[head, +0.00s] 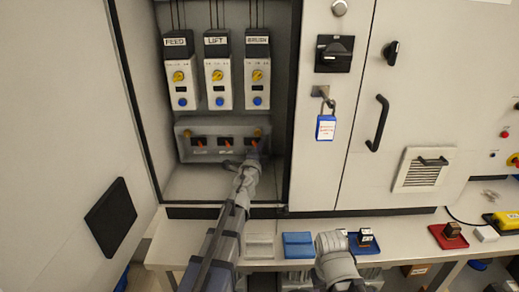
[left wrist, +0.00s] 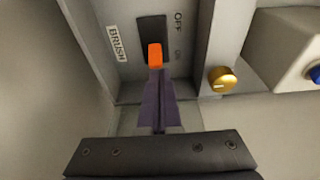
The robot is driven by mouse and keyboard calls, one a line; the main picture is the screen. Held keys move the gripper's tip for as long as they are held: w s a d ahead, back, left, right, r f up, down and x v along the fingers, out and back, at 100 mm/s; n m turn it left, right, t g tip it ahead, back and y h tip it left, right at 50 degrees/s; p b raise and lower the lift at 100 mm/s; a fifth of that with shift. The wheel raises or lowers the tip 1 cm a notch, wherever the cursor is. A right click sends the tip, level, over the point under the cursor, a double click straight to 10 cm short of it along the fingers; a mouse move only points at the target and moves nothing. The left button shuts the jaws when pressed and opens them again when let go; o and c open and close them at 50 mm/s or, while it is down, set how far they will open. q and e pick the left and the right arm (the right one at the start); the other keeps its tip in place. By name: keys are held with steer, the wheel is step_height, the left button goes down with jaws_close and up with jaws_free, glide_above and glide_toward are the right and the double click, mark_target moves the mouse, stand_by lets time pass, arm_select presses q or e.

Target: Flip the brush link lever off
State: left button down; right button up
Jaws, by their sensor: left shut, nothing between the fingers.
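The brush link lever shows in the left wrist view as an orange tip (left wrist: 155,56) in a black slot (left wrist: 150,30) beside a BRUSH label (left wrist: 118,43). OFF and ON are printed beside the slot, and the orange tip is at the ON end. My left gripper (left wrist: 156,75) is shut and empty, its fingertips right at the orange tip; I cannot tell if they touch it. In the head view my left gripper (head: 248,160) reaches to the right end of the link box (head: 182,130) and partly hides the brush lever.
FEED (head: 180,85), LIFT (head: 218,85) and BRUSH units hang above the box. A brass knob (left wrist: 222,80) is near my left fingers. A blue tray (head: 298,245) is on the bench below.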

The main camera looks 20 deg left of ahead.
mark_target(255, 145)
arm_select(q)
steer(key=shift+s+a+m+h, duration=0.25)
steer(key=shift+m+h, duration=0.3)
steer(key=shift+h, duration=0.35)
steer(key=shift+s+a+m+h, duration=0.1)
steer(key=shift+a+m+h, duration=0.1)
steer(key=shift+m+h, duration=0.55)
steer(key=a+m+h, duration=0.1)
steer(key=h, duration=0.1)
steer(key=s+a+m+g+h, duration=0.1)
steer(key=h, duration=0.1)
